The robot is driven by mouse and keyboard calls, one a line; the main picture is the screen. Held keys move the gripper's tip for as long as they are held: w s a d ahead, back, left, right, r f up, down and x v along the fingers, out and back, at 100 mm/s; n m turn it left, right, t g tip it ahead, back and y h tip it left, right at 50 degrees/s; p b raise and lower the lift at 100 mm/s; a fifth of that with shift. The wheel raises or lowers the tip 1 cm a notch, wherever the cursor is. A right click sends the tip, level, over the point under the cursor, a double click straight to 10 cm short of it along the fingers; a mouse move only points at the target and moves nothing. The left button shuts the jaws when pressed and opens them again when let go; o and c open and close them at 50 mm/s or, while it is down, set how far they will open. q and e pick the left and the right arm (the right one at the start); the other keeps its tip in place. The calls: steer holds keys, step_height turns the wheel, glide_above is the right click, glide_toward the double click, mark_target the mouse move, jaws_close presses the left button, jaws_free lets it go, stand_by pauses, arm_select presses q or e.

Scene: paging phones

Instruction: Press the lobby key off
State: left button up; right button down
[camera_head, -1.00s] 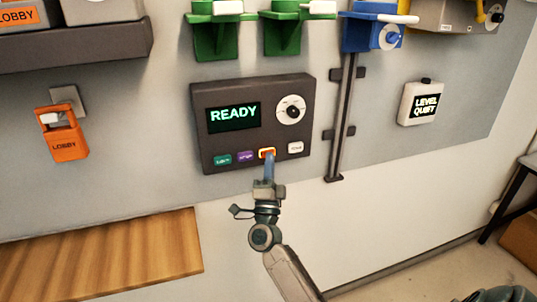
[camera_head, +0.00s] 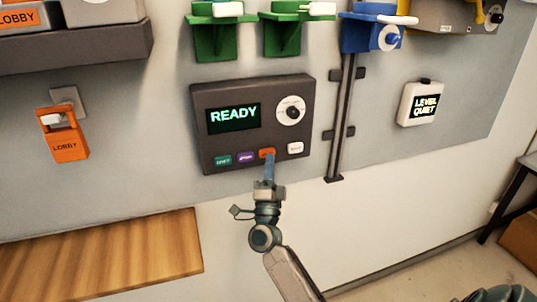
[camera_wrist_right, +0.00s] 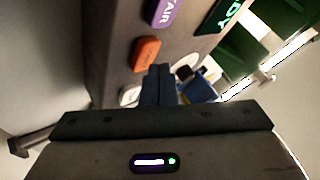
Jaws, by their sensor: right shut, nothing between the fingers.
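The dark paging panel (camera_head: 253,135) is on the wall, with its screen (camera_head: 234,115) reading READY. Its orange key (camera_head: 267,153) is in the lower row between a purple key (camera_head: 245,158) and a white key (camera_head: 295,148); it looks plain orange, with no bright border. Its lettering is too small to read, but its colour matches the LOBBY box. My right gripper (camera_head: 269,168) is shut and empty, its tips just below the orange key. In the wrist view the shut fingers (camera_wrist_right: 159,84) are close to the orange key (camera_wrist_right: 146,53); contact cannot be told. My left gripper is out of view.
A white dial (camera_head: 291,110) is on the panel and a green key (camera_head: 222,160) is at its lower left. An orange LOBBY box (camera_head: 64,140) hangs at left. A vertical rail (camera_head: 341,120) and a LEVEL QUIET box (camera_head: 420,104) are at right. A wooden surface (camera_head: 110,255) lies below.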

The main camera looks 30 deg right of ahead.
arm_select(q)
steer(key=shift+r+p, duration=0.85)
arm_select(e)
steer(key=shift+s+a, duration=0.25)
steer(key=shift+s, duration=0.7)
steer(key=shift+s+a, duration=0.2)
steer(key=shift+s, duration=0.8)
steer(key=shift+s+a, duration=0.25)
steer(key=shift+s, duration=0.7)
